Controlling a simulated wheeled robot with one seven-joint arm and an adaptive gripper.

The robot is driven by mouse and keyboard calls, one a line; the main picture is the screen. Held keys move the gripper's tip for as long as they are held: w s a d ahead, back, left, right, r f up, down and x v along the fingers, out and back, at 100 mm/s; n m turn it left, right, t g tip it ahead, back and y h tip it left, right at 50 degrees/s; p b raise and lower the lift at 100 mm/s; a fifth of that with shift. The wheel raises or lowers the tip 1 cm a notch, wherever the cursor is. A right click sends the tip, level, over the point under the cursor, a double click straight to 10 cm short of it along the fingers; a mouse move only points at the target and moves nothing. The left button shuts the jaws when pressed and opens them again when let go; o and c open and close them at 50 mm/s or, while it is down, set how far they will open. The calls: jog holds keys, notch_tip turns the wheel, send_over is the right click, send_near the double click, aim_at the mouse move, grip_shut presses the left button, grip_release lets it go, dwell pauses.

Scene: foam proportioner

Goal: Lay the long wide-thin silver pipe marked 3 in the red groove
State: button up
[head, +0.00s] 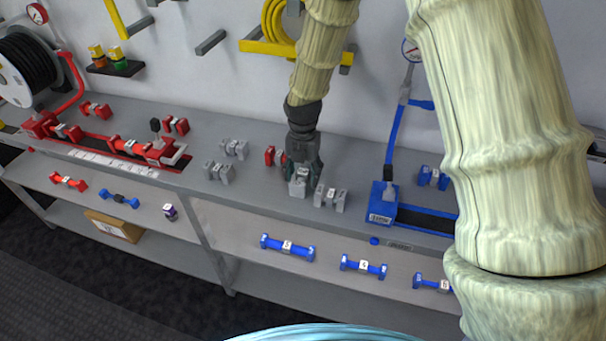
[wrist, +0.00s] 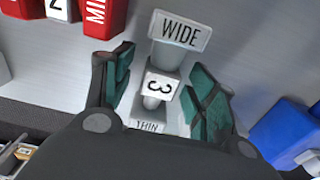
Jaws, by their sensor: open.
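The silver pipe marked 3 (wrist: 165,55) stands between my gripper's fingers in the wrist view, its WIDE end farther away and its THIN end nearest the palm. In the head view the pipe (head: 299,184) sits on the grey bench under my gripper (head: 304,168). My gripper (wrist: 160,95) is open, with one green-padded finger on each side of the pipe's middle.
Silver pieces stand left (head: 219,172) and right (head: 331,196) of my gripper. A red piece (head: 274,156) stands close behind it. The blue block (head: 382,204) and its dark groove lie to the right. Blue pipes (head: 287,247) lie on the lower shelf.

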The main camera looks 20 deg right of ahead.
jog(key=shift+f, duration=0.1)
jog(key=c, duration=1.2)
grip_shut()
